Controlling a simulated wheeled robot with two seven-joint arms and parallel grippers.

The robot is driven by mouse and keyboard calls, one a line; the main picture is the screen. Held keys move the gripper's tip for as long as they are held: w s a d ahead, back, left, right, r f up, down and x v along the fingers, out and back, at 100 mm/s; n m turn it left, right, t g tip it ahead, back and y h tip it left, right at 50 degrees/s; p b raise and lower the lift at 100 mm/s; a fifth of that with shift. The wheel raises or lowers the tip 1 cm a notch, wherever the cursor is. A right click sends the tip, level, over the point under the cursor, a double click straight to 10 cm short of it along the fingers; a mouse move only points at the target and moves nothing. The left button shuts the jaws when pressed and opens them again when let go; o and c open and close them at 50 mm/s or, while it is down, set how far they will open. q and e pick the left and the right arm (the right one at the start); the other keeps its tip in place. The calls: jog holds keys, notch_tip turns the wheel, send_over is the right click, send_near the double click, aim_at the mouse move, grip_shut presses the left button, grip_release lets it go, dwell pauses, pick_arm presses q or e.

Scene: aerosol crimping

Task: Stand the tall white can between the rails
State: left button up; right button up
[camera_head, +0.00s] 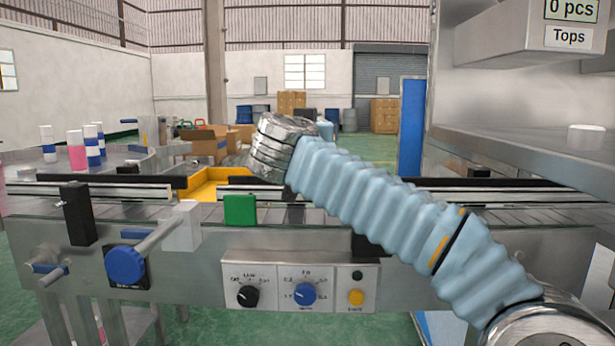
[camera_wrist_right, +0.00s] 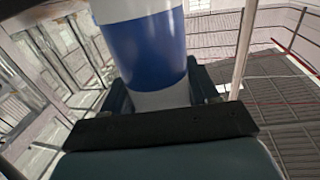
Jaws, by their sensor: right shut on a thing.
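My right gripper (camera_wrist_right: 162,98) is shut on a white can with a wide blue band (camera_wrist_right: 145,48) in the right wrist view. The can's top end runs out of that frame. In the head view my right arm reaches from the lower right across the conveyor, and its wrist hides the gripper and the can. The rails show as long metal strips, a near rail (camera_head: 125,195) and a far rail (camera_head: 110,179), along the conveyor. I cannot tell whether the can touches the conveyor. My left gripper is not in view.
A green block (camera_head: 240,210) and a yellow part (camera_head: 203,187) sit at the conveyor. Several cans, one of them pink and white (camera_head: 76,152), stand on a round metal table at the left. A control panel (camera_head: 300,284) is on the conveyor's front. A steel shelf (camera_head: 520,150) stands at right.

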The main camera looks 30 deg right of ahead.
notch_tip(320, 180, down, 4)
jog(key=shift+f+b, duration=0.15)
jog(key=shift+b, duration=0.65)
jog(key=o, duration=1.5)
jog(key=shift+f, duration=0.1)
jog(key=shift+s+a, duration=0.2)
jog(key=shift+s, duration=0.05)
jog(key=v, duration=1.1)
jog(key=shift+s+a, duration=0.1)
jog(key=shift+s, duration=0.1)
